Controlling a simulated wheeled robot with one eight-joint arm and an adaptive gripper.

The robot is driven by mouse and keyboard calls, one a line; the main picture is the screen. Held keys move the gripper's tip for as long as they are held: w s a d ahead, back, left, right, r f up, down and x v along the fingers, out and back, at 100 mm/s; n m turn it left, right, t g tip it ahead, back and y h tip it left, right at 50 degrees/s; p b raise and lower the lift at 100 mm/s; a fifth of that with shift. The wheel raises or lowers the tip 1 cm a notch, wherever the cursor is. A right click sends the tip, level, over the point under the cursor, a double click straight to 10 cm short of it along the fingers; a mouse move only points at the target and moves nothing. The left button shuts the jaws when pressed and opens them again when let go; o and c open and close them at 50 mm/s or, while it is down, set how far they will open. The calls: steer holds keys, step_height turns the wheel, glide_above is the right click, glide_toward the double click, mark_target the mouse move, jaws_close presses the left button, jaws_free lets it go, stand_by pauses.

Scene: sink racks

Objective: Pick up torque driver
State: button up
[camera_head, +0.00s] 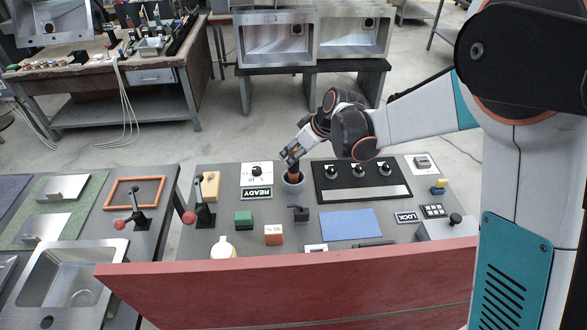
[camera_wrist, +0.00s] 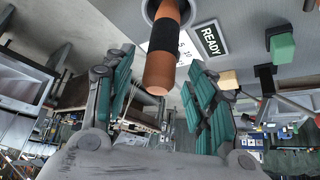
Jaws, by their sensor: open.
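The torque driver shows as an orange-brown handle with a black band (camera_wrist: 161,62). It stands in a round grey cup (camera_head: 292,187) on the dark table, and its lower end is hidden inside. In the head view only a bit of the orange handle (camera_head: 293,174) shows under my gripper (camera_head: 291,160). In the wrist view my gripper (camera_wrist: 160,65) is open, with one green-padded finger on each side of the handle. Gaps show between the handle and both pads, so it is not gripped.
A READY sign (camera_head: 257,192) lies left of the cup, and a black panel with several knobs (camera_head: 358,182) is close on the right. A red board (camera_head: 290,285) crosses the front.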

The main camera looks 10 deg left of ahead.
steer(key=shift+x, duration=0.95)
jaws_close()
steer(key=shift+r, duration=0.1)
